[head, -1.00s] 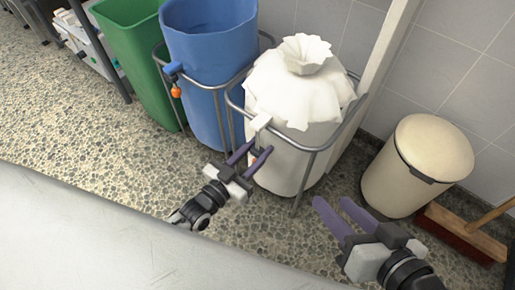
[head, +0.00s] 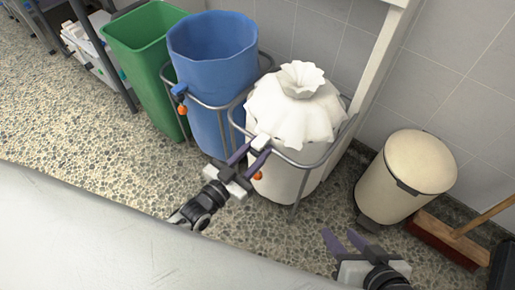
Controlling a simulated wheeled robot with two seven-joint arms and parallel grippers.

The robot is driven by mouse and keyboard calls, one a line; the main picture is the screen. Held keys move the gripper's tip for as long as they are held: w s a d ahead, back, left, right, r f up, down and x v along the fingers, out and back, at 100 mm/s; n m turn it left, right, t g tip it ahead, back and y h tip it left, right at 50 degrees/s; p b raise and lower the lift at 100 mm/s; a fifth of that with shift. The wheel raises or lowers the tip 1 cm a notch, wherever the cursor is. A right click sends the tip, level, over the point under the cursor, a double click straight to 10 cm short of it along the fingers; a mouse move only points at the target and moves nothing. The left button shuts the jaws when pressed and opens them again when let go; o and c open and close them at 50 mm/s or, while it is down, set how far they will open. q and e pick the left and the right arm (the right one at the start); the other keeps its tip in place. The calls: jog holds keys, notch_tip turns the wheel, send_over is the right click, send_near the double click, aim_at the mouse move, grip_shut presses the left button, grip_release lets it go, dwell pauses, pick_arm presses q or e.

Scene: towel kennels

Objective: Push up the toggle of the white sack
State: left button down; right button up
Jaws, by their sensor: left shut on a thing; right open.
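The white sack (head: 300,118) hangs in a round metal frame, its top gathered into a ruffled neck (head: 301,78). Its white toggle (head: 261,141) sits at the front left of the frame's rim. A small orange piece (head: 257,175) hangs below it. My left gripper (head: 255,151) is shut on the toggle, with its purple fingers on either side; the fingers hide part of it. My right gripper (head: 343,238) is open and empty, low in front of the cream bin and away from the sack.
A blue sack (head: 213,60) in a similar frame, with a blue toggle (head: 179,89), stands left of the white sack. A green bin (head: 145,35) is further left. A cream lidded bin (head: 408,175) and a broom (head: 448,240) are at the right. A tiled wall stands behind.

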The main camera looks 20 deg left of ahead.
pick_arm(q)
jog(key=shift+r, duration=0.1)
pick_arm(e)
jog(key=shift+f, duration=0.1)
pick_arm(q)
jog(key=c, duration=1.3)
grip_release()
jog(key=shift+s+a, duration=0.2)
jog(key=shift+s, duration=0.35)
jog(key=p+v, duration=0.2)
jog(key=v, duration=0.7)
pick_arm(e)
jog(key=shift+s+d+r+m+t+h, duration=0.15)
jog(key=shift+d+r+m+t, duration=0.1)
jog(key=shift+d+r, duration=0.15)
jog(key=shift+s+d+r+m+t+h, duration=0.15)
jog(key=shift+d+r+t, duration=0.15)
jog(key=shift+r, duration=0.15)
pick_arm(q)
jog(key=shift+r+p, duration=0.1)
jog(key=shift+p, duration=0.2)
